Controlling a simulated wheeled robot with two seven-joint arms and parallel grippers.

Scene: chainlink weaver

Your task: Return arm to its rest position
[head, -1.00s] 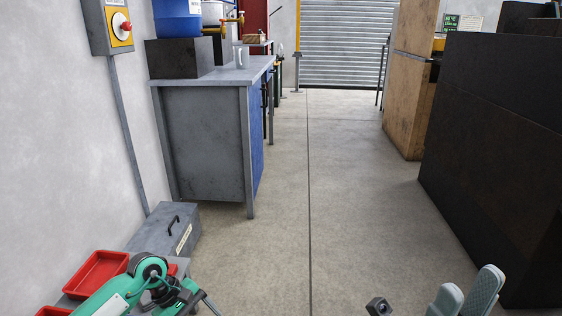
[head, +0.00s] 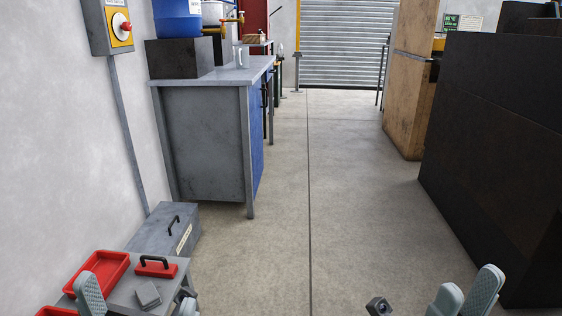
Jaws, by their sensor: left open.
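My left gripper (head: 138,298) is at the bottom left. Its two pale grey fingers are set wide apart, above or in front of a small grey table. It appears empty; its lower part is cut off by the frame edge. My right gripper (head: 467,294) is at the bottom right, low over the floor. Its grey fingers are a little apart, with the ribbed inner face of one showing and nothing seen between them. Its lower part is also cut off.
A small grey table (head: 127,285) bears a red tray (head: 97,272) and a red black-handled item (head: 156,267). A grey toolbox (head: 165,237) stands behind it. A workbench (head: 205,145) stands left; a large dark block (head: 500,150) stands right. The floor between is clear.

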